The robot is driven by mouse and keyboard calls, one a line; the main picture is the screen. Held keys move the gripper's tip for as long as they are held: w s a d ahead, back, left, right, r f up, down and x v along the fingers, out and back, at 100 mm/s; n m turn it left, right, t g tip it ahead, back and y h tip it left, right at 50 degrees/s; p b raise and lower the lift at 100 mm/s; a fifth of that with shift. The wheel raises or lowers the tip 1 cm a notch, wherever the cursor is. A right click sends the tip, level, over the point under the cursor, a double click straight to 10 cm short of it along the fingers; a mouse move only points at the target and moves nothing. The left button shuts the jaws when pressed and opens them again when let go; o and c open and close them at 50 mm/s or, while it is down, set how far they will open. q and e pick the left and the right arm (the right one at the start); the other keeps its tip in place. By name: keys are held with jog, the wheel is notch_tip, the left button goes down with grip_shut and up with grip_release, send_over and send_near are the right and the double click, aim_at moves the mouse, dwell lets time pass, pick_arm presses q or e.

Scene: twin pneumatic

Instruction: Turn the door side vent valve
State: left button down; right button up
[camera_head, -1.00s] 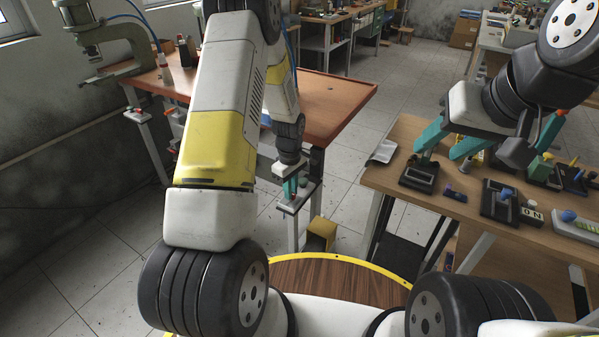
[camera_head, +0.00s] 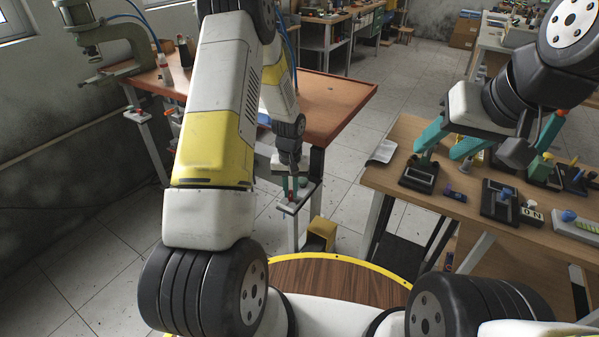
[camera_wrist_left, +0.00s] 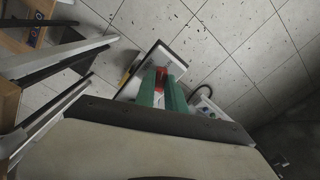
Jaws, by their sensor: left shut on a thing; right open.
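A small valve with a red handle (camera_wrist_left: 161,76) sits on a light bracket plate (camera_head: 299,196) at the near corner of the orange-topped table (camera_head: 330,105). My left gripper (camera_head: 292,191) reaches down over this plate. In the left wrist view, the green fingers of my left gripper (camera_wrist_left: 162,88) are shut on the red handle, which shows between their tips. The fingers hide part of the valve, so its exact angle is unclear. My right gripper (camera_head: 446,143) is open and empty above the wooden bench at the right.
A yellow box (camera_head: 321,235) stands on the floor below the plate.

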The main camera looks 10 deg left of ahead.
aim_at(291, 193)
pick_arm(q)
jog(key=m, duration=0.5)
jog(key=shift+m, duration=0.3)
dwell(0.4)
jog(key=c, duration=1.4)
grip_release()
jog(key=shift+r, duration=0.15)
notch_tip(291, 193, up, 8)
jog(key=shift+f, duration=0.2)
